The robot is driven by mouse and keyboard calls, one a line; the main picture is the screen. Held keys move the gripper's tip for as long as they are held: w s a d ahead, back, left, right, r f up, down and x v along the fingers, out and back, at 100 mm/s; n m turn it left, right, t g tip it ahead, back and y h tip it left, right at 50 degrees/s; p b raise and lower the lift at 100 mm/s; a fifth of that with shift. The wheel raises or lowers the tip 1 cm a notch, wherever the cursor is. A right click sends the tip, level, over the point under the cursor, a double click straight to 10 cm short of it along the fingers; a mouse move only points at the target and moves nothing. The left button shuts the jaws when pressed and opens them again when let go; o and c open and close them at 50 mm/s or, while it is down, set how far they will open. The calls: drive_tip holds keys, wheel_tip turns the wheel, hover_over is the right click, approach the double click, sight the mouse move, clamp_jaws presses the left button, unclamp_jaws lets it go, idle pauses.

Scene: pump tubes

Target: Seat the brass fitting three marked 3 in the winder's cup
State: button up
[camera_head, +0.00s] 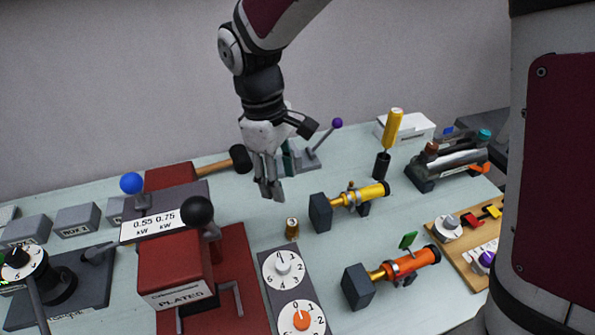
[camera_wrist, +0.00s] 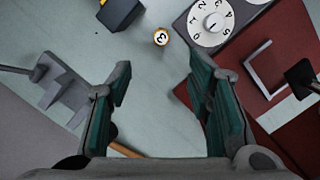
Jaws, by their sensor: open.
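The brass fitting (camera_head: 292,228) is a small short cylinder with a "3" on its white top. It stands upright on the table, between the white dials and the yellow pump tube. In the wrist view the fitting (camera_wrist: 161,38) is at top centre, ahead of the gap between the fingers. My gripper (camera_head: 270,192) points down above the table, behind the fitting and apart from it. In the wrist view my gripper (camera_wrist: 158,85) is open, with nothing between its teal pads. I cannot tell which part is the winder's cup.
A dial panel (camera_head: 283,268) stands in front of the fitting, and a red machine (camera_head: 172,265) is at left. Yellow (camera_head: 360,197) and orange (camera_head: 410,264) tubes with dark blocks lie at right. A hammer (camera_head: 240,158) and a purple-knobbed lever (camera_head: 337,123) are behind my gripper.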

sight(292, 221)
drive_tip(key=f, duration=0.5)
drive_tip(key=d+f, duration=0.1)
drive_tip(key=f, duration=0.2)
drive_tip(key=shift+s+d+f, duration=0.1)
drive_tip(key=shift+s+f, duration=0.05)
drive_tip(key=shift+s, duration=0.15)
drive_tip(key=shift+s+d+f, duration=0.1)
drive_tip(key=shift+d+f, duration=0.05)
drive_tip(key=shift+f, duration=0.75)
drive_tip(key=shift+s+d+f, duration=0.1)
drive_tip(key=shift+s+f, duration=0.05)
drive_tip(key=shift+f, duration=0.75)
drive_tip(key=shift+s+d+f, duration=0.1)
drive_tip(key=shift+d+f, duration=0.05)
drive_tip(key=shift+f, duration=0.75)
clamp_jaws()
